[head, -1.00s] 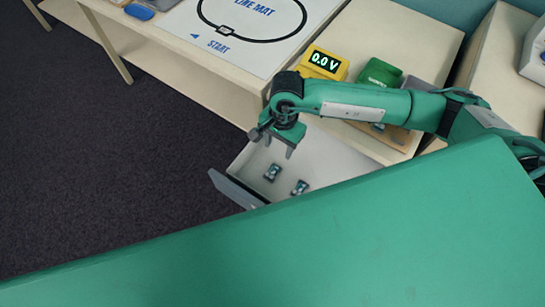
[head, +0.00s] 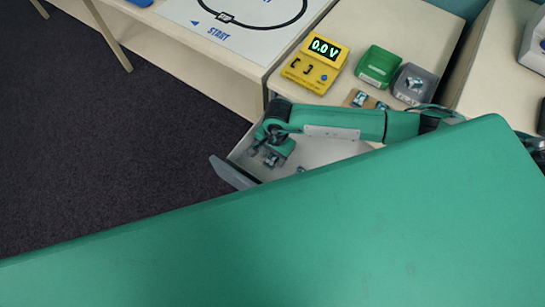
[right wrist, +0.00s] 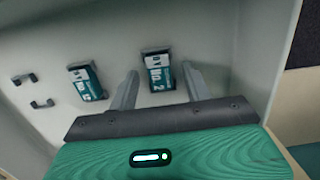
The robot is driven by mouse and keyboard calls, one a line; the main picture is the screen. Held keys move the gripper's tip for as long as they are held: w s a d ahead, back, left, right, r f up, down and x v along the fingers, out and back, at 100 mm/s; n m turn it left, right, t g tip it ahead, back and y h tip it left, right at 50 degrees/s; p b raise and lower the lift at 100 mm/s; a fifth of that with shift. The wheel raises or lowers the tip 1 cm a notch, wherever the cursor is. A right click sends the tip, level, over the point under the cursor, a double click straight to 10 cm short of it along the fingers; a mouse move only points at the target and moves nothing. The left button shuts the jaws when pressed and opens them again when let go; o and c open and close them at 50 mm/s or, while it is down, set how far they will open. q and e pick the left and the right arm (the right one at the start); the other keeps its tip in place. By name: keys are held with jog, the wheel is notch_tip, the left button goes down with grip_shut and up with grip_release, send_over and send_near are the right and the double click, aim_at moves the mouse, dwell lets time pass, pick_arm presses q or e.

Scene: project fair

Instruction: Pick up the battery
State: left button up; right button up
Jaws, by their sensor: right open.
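Two teal-and-dark batteries lie in the open drawer (head: 322,152). In the right wrist view one battery (right wrist: 159,72) shows between the two finger ends of my right gripper (right wrist: 160,77), and the other battery (right wrist: 87,82) lies to its left. My right gripper (head: 265,156) is open and pointed down into the drawer, with nothing held; whether it touches the battery I cannot tell. In the head view only a small part of one battery (head: 301,169) shows past the green edge. My left gripper is not in view.
The drawer front (head: 231,173) and walls surround my right gripper closely. On the tabletop above are a yellow meter (head: 316,64) reading 0.0 V, a green box (head: 378,66) and a grey box (head: 414,84).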

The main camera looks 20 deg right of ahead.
jog(key=c, duration=1.1)
jog(key=shift+o, duration=0.2)
